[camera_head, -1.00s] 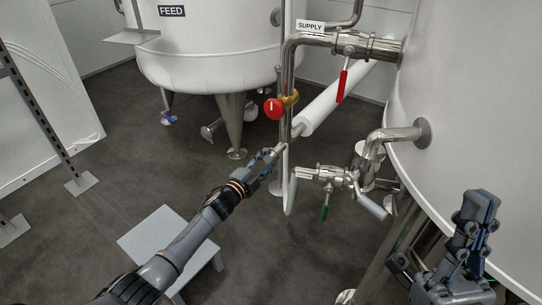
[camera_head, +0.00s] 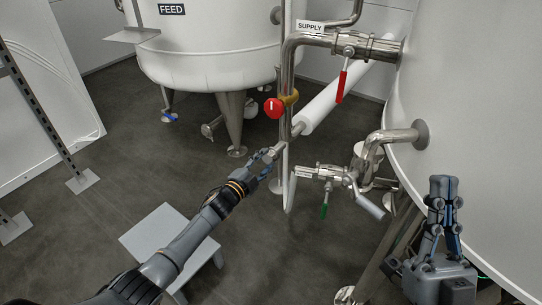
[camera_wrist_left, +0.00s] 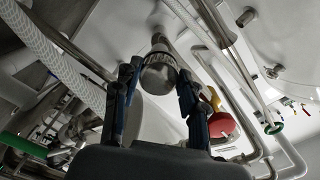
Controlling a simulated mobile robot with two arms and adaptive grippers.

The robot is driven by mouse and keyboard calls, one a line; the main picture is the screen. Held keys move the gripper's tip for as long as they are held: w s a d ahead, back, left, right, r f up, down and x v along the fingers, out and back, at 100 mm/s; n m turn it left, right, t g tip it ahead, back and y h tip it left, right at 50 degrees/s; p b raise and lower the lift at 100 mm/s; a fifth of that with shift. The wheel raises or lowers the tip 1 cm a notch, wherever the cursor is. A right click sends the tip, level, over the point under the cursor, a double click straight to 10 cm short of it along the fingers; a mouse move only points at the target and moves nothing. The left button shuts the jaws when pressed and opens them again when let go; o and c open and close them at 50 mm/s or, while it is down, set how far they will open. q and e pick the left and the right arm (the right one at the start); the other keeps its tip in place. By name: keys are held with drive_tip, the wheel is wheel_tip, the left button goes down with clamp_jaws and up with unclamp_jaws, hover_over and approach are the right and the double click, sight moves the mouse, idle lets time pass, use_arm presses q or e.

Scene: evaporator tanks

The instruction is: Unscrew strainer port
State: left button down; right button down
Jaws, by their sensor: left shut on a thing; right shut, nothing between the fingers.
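A metal cylindrical fitting, apparently the strainer port (camera_wrist_left: 160,72), sits between the fingers of my left gripper (camera_wrist_left: 155,85) in the left wrist view. In the head view, my left gripper (camera_head: 268,158) reaches the vertical steel pipe (camera_head: 286,110) below the red knob. It is shut on the fitting, which the fingers mostly hide in this view. My right gripper (camera_head: 443,182) is raised at the right in front of the large white tank. Its fingers are together and empty.
A red-handled valve (camera_head: 343,84) is on the SUPPLY line at top. The red knob (camera_head: 274,108) is just above my left gripper. A grey step stool (camera_head: 165,235) stands below my left arm.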

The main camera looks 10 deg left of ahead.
sight(267, 159)
use_arm(q)
drive_tip(key=shift+s+a+p, duration=0.2)
drive_tip(key=shift+s+p, duration=0.2)
drive_tip(key=shift+s, duration=0.15)
drive_tip(key=shift+s+a+p, duration=0.1)
drive_tip(key=shift+s+p, duration=0.2)
drive_tip(key=shift+s, duration=0.05)
use_arm(e)
drive_tip(key=shift+w+a+f+g+h, duration=0.15)
drive_tip(key=shift+w+f+g+h, duration=0.2)
drive_tip(key=shift+w+f+g, duration=0.6)
drive_tip(key=shift+w+a+f+g+h, duration=0.1)
drive_tip(key=shift+w+f+g+h, duration=0.25)
drive_tip(key=shift+w+f+g, duration=0.55)
drive_tip(key=shift+w+f, duration=0.25)
